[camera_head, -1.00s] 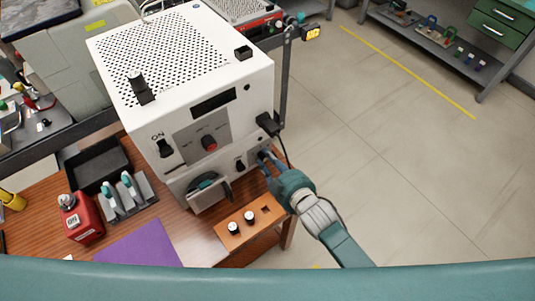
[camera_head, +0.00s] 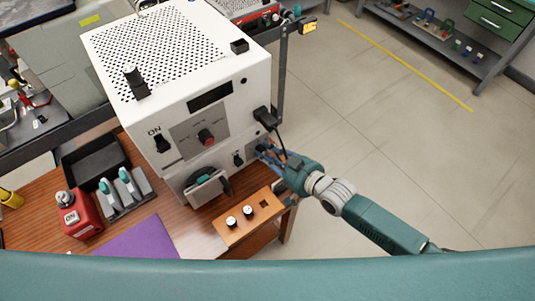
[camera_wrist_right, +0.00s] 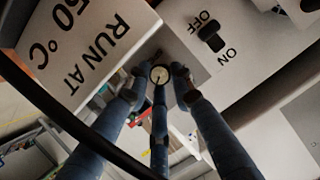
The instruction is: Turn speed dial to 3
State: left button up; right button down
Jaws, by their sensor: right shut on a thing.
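The white machine (camera_head: 225,125) stands on the wooden table, with switches and knobs on its front. My right gripper (camera_head: 266,151) is at the lower right of its front face, fingertips against the panel. In the wrist view, a small round dial (camera_wrist_right: 159,74) with a pale face and a dark line sits between the fingertips of the right gripper (camera_wrist_right: 159,82), which is shut on it. The fingers hide the dial's sides, and I cannot read any numbers around it. My left gripper is not in view.
An ON/OFF switch (camera_wrist_right: 211,37) is close beside the fingers. A black cable (camera_wrist_right: 70,125) crosses the wrist view. A wooden block (camera_head: 246,222) with black-and-white knobs lies below the gripper. The floor (camera_head: 400,120) to the right is clear.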

jog(key=shift+s+f, duration=0.3)
jog(key=shift+f, duration=0.15)
jog(key=c, duration=1.6)
grip_release()
jog(key=shift+o, duration=0.3)
jog(key=shift+r, duration=0.1)
jog(key=v, duration=1.2)
jog(key=shift+w+r, duration=0.15)
jog(key=shift+r, duration=0.05)
jog(key=shift+a, duration=0.1)
